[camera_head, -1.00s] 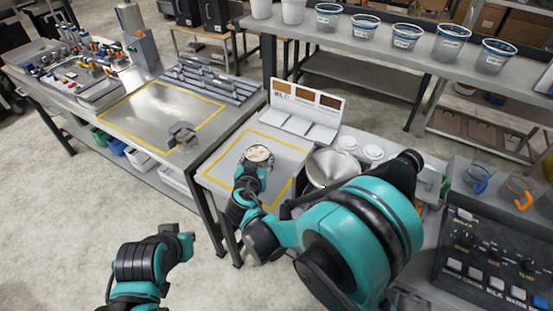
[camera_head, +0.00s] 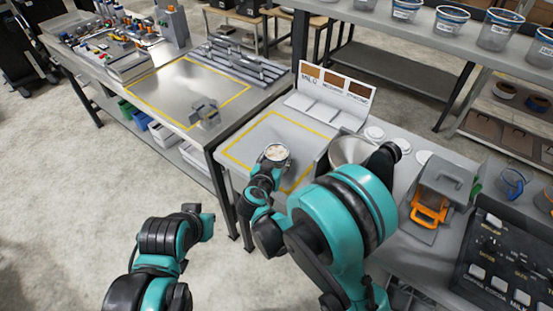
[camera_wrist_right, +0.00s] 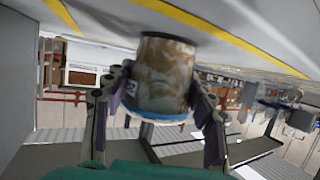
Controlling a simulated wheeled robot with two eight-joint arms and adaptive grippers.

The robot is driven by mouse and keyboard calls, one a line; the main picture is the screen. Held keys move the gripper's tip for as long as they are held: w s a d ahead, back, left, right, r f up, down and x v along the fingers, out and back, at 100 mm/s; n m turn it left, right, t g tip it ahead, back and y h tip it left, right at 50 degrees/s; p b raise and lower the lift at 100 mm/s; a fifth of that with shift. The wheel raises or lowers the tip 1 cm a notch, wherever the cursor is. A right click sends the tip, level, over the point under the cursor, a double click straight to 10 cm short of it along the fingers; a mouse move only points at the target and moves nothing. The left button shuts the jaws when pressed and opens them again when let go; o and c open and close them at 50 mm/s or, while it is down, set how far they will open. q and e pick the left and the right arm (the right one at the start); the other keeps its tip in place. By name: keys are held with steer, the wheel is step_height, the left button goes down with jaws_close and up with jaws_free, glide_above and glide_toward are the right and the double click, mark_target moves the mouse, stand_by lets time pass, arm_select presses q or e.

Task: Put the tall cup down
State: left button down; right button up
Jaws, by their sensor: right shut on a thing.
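The tall cup (camera_head: 277,153) is upright in my right gripper (camera_head: 268,165), over the yellow-outlined area (camera_head: 240,150) of the right-hand table. Its top shows pale, mottled contents. In the right wrist view, the picture is upside down: the cup (camera_wrist_right: 162,75) has brown and white swirled sides, a blue rim at picture bottom and a dark base at the top. My right gripper's fingers (camera_wrist_right: 160,97) press on both its sides. I cannot tell whether its base touches the surface. My left arm is low in the head view; its fingers do not show.
A metal funnel or bowl (camera_head: 350,150) stands just right of the cup. A white sign stand (camera_head: 330,98) is behind. Round white lids (camera_head: 375,133) lie beyond. A grey-and-orange device (camera_head: 440,195) and a control panel (camera_head: 505,255) are farther right. The outlined area is otherwise clear.

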steer(key=o, duration=1.5)
steer(key=shift+c, duration=0.2)
steer(key=p+v, duration=0.2)
steer(key=v, duration=1)
